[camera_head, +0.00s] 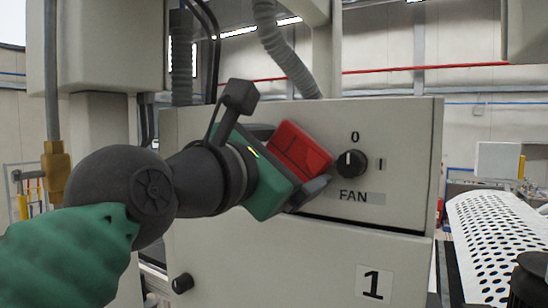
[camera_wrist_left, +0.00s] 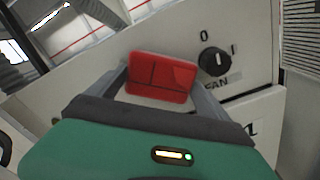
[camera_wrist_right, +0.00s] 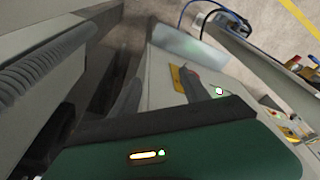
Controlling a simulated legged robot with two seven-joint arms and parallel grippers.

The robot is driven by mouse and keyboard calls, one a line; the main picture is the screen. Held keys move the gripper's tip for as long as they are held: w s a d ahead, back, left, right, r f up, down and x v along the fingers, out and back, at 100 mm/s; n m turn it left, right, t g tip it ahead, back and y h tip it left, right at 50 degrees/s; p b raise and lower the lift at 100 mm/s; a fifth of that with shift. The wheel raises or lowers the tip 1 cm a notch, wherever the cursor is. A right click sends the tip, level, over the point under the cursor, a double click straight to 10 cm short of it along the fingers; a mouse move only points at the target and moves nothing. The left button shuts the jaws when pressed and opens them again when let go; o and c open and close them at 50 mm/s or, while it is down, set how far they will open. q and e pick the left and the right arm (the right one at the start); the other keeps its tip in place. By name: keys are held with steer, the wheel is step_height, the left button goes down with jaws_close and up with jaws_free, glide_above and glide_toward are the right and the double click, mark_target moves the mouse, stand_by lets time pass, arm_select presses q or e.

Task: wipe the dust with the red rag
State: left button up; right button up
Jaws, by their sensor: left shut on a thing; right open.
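The red rag (camera_head: 300,149) is a folded block in the jaws of my left gripper (camera_head: 313,188), in front of the pale machine panel (camera_head: 405,190), left of the fan knob. In the left wrist view the red rag (camera_wrist_left: 161,78) sits between the two grey fingers, close to the panel face. I cannot tell whether it touches the panel. No dust is clearly visible; the rag and gripper cover part of the panel. My right gripper (camera_wrist_right: 165,92) shows in the right wrist view, open with nothing between its fingers.
The black fan knob (camera_head: 351,164) stands out right of the rag. A small black knob (camera_head: 182,283) is on the lower panel. A perforated white sheet (camera_head: 497,245) lies at right. Hoses hang above the panel. A yellow floor line (camera_wrist_right: 300,18) shows in the right wrist view.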

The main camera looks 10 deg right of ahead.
arm_select(q)
steer(key=shift+w+a, duration=0.35)
steer(key=shift+a, duration=0.15)
steer(key=w+a, duration=0.3)
steer(key=a, duration=0.2)
steer(key=shift+w+b, duration=0.3)
steer(key=shift+w, duration=0.05)
steer(key=b+v, duration=0.2)
steer(key=v, duration=0.4)
steer(key=shift+b, duration=0.3)
